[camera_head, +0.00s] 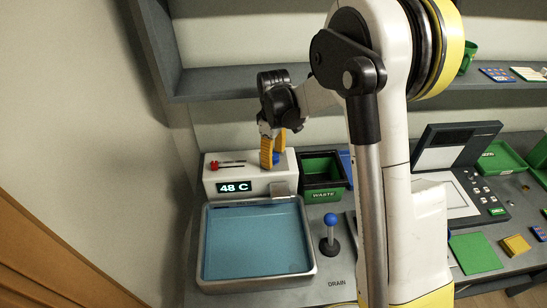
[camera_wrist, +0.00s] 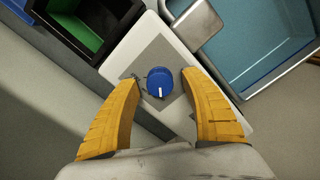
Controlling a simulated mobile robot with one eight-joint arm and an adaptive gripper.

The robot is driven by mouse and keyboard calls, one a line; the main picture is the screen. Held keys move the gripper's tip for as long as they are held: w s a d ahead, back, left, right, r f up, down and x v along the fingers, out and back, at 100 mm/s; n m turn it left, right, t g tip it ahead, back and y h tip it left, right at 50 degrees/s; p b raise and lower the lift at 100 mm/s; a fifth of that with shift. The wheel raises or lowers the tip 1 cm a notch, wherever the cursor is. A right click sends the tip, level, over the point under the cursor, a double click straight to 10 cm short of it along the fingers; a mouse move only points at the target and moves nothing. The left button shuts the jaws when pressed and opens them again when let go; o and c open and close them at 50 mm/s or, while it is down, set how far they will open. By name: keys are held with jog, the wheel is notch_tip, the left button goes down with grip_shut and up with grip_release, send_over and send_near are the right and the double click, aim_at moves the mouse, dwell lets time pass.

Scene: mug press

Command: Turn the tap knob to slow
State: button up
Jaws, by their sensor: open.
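The tap knob (camera_wrist: 159,83) is a round blue knob with a white pointer mark, on a grey plate on top of the white tap unit (camera_head: 221,186). In the wrist view its white mark points toward the bottom of the picture. My gripper (camera_wrist: 160,88) is open, with one yellow finger on each side of the knob. I see gaps between the fingers and the knob. In the head view my gripper (camera_head: 273,158) points down over the unit, and the knob (camera_head: 277,158) is partly hidden behind the fingers. The labels around the knob are too small to read.
The unit's display reads 48 C, and a red slider (camera_head: 214,165) sits on its top. A basin of blue water (camera_head: 255,240) stands in front. A WASTE bin (camera_head: 323,194) and a blue-topped DRAIN lever (camera_head: 330,220) are to the right. A shelf (camera_head: 215,86) runs behind.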

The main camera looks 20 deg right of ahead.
jog(key=shift+f, duration=0.25)
grip_shut()
jog(key=shift+m, duration=0.3)
jog(key=m+b, duration=0.2)
jog(key=m, duration=0.2)
jog(key=shift+m+b, duration=0.55)
jog(key=shift+m, duration=1.95)
